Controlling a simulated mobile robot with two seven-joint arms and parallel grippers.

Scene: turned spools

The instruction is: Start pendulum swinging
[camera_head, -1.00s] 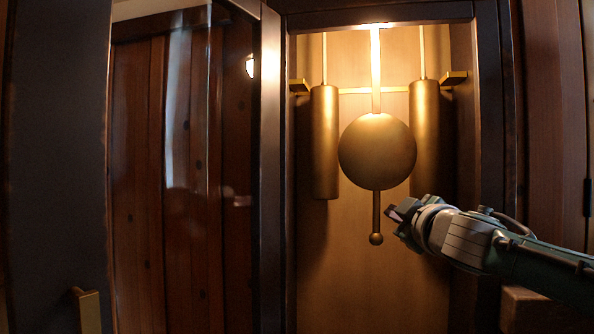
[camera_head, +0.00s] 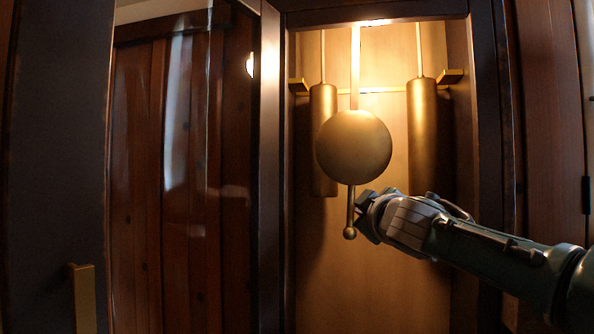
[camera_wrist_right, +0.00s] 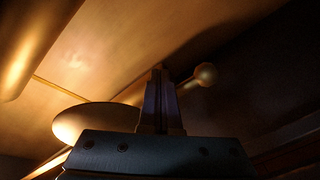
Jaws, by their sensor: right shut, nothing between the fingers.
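The pendulum (camera_head: 354,147) is a brass disc on a thin rod inside the clock case, with a short stem and small ball (camera_head: 350,233) below. It hangs left of the middle, tilted, and its disc overlaps the left weight. My right gripper (camera_head: 362,205) is at the lower stem, on its right side, and appears to touch it. In the right wrist view the shut fingers (camera_wrist_right: 160,95) are close to the stem, with the ball (camera_wrist_right: 206,74) to their right and the disc (camera_wrist_right: 85,122) to their left. My left gripper is not in view.
Two brass cylinder weights, left (camera_head: 323,140) and right (camera_head: 423,135), hang on either side of the pendulum. The dark case frame (camera_head: 492,150) borders the opening on the right. A glass-fronted door (camera_head: 190,170) with a brass handle (camera_head: 84,298) stands open at left.

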